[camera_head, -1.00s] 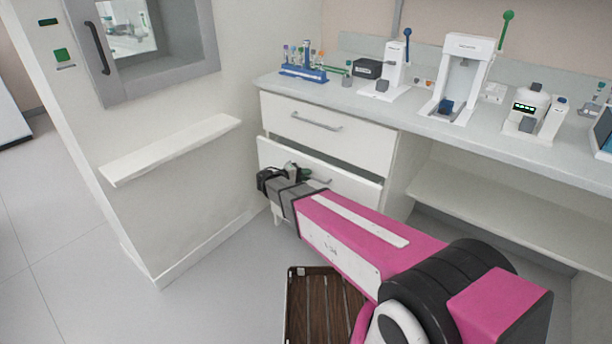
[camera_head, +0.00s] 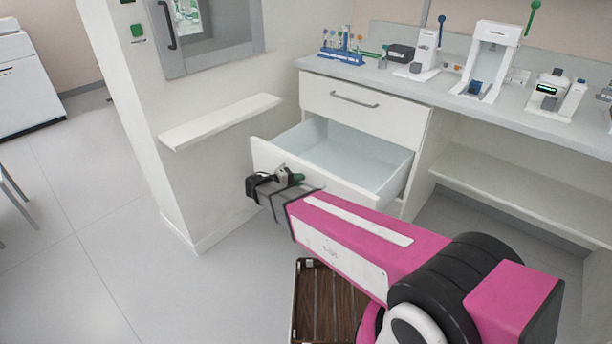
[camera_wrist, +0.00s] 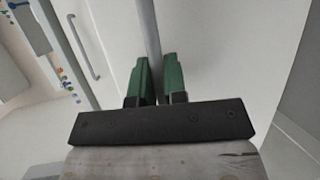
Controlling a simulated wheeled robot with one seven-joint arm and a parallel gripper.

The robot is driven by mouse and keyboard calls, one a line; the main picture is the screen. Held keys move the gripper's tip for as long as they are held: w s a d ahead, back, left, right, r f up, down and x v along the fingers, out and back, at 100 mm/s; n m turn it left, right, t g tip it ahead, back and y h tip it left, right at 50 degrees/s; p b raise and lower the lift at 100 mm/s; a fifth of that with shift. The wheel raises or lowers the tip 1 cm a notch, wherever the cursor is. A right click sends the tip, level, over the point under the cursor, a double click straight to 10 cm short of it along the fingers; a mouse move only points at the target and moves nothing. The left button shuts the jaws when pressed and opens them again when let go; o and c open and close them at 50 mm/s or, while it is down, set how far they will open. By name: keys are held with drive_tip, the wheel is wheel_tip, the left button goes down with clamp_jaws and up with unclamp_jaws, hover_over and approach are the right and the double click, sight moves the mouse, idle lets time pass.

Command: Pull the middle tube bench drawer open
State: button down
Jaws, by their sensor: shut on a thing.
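The middle drawer (camera_head: 345,165) of the white tube bench stands well out from the cabinet in the head view, and its pale interior looks empty. My gripper (camera_head: 293,178) is at the drawer's front, and my arm hides much of that front. In the wrist view, the green fingers of my gripper (camera_wrist: 155,78) are closed on the grey drawer handle (camera_wrist: 148,30), a bar running between them. The closed top drawer (camera_head: 365,105) with its own bar handle is above the middle drawer.
The bench top (camera_head: 430,93) carries a blue tube rack (camera_head: 342,52) and several lab devices. A white wall shelf (camera_head: 220,120) juts out left of the drawer. A brown slatted tray (camera_head: 325,305) is below my arm. Open floor (camera_head: 80,240) lies to the left.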

drive_tip(key=shift+s+a, duration=0.45)
drive_tip(key=shift+s, duration=0.05)
drive_tip(key=c, duration=1.4)
unclamp_jaws()
drive_tip(key=shift+c, duration=0.2)
drive_tip(key=v, duration=1)
drive_tip(key=shift+s+a, duration=0.2)
drive_tip(key=shift+a, duration=0.15)
drive_tip(key=shift+r, duration=0.1)
